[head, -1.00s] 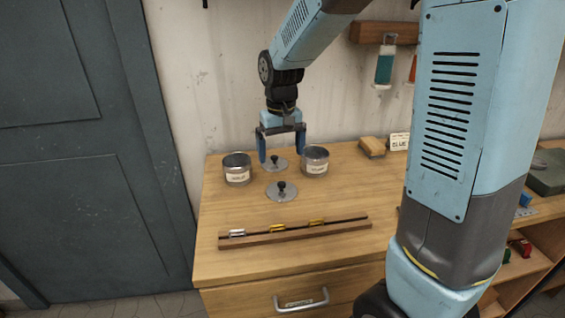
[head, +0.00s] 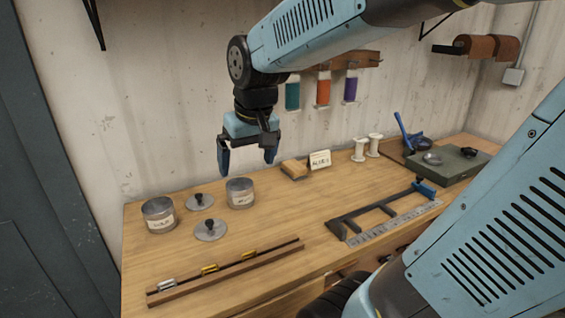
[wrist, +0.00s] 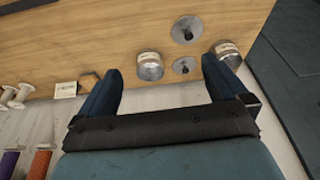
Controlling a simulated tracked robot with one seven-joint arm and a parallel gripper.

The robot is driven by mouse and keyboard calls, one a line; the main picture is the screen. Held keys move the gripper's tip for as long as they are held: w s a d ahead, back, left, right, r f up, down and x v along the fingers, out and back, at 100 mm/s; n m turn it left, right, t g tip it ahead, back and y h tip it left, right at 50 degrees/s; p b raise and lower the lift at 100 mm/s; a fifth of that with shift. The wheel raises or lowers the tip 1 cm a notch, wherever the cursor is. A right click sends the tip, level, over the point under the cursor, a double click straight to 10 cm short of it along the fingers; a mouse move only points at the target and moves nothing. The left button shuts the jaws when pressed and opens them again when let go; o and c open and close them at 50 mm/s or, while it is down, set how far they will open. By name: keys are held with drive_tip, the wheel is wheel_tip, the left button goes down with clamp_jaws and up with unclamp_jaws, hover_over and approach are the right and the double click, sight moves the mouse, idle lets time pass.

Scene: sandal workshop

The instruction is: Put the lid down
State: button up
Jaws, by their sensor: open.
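Two round grey metal lids with dark knobs lie flat on the wooden bench. The rear lid (head: 200,202) is between the two open tins and the front lid (head: 210,230) is nearer the bench's front. Both also show in the wrist view, rear lid (wrist: 184,66) and front lid (wrist: 187,29). The left tin (head: 160,216) and right tin (head: 240,193) carry paper labels and have no lids on. My gripper (head: 247,166) is open and empty, in the air above the right tin, fingers pointing down. It touches nothing.
A wooden rack (head: 225,270) with small metal pieces lies along the front edge. To the right are a wooden block (head: 294,169), a label card (head: 320,160), white spools (head: 360,149), a dark frame tool (head: 375,212) and a green box (head: 447,165). Thread spools hang on the wall.

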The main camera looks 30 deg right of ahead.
drive_tip(key=s+d+r+m+t, duration=0.1)
drive_tip(key=s+d+r+t, duration=0.1)
drive_tip(key=s, duration=0.6)
drive_tip(key=shift+s+d+h, duration=0.3)
drive_tip(key=shift+s+d, duration=0.05)
drive_tip(key=shift+d, duration=0.5)
